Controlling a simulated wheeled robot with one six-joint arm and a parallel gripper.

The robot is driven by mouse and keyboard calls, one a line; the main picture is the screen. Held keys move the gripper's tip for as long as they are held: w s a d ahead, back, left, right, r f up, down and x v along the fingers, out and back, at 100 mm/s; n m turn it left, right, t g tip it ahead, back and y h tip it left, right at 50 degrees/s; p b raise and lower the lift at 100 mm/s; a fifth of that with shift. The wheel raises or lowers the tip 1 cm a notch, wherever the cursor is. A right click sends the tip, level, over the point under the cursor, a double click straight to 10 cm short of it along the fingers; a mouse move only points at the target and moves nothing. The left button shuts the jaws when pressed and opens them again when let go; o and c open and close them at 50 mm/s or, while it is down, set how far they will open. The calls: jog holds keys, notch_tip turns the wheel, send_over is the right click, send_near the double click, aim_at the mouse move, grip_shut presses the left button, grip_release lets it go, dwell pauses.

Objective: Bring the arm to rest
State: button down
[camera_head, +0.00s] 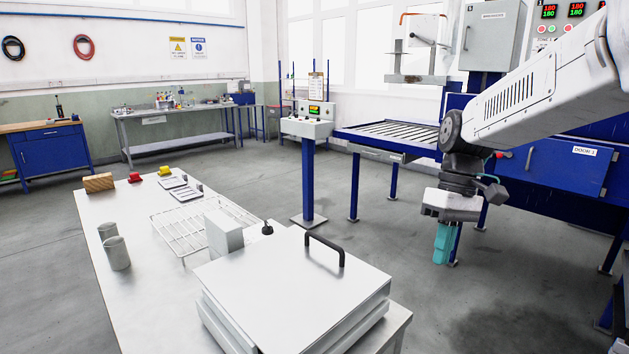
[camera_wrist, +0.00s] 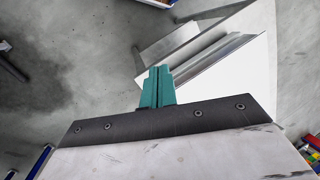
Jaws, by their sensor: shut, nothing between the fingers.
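My gripper (camera_head: 443,243) hangs from the end of my arm at the right of the head view, fingers pointing down. Its teal fingers are closed together with nothing between them. It is over open floor, to the right of the white table (camera_head: 140,290) and in front of the blue machine. In the wrist view the shut teal fingers (camera_wrist: 158,87) show at the centre, with the white table's edge and a metal surface beyond them.
A box with a black-handled lid (camera_head: 295,285) stands on the table's near end. A wire rack (camera_head: 180,235), two grey cups (camera_head: 112,247) and small blocks are also on it. A roller conveyor (camera_head: 390,137) and blue machine (camera_head: 565,165) stand behind the arm. Grey floor lies clear between.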

jog(key=s+d+m+t+h, duration=0.1)
jog(key=s+m+t, duration=0.1)
jog(key=s, duration=0.9)
jog(key=s+d+m+t+h, duration=0.1)
jog(key=s+d+m+t, duration=0.1)
jog(key=s, duration=1)
jog(key=shift+d+m, duration=0.2)
jog(key=shift+m, duration=0.6)
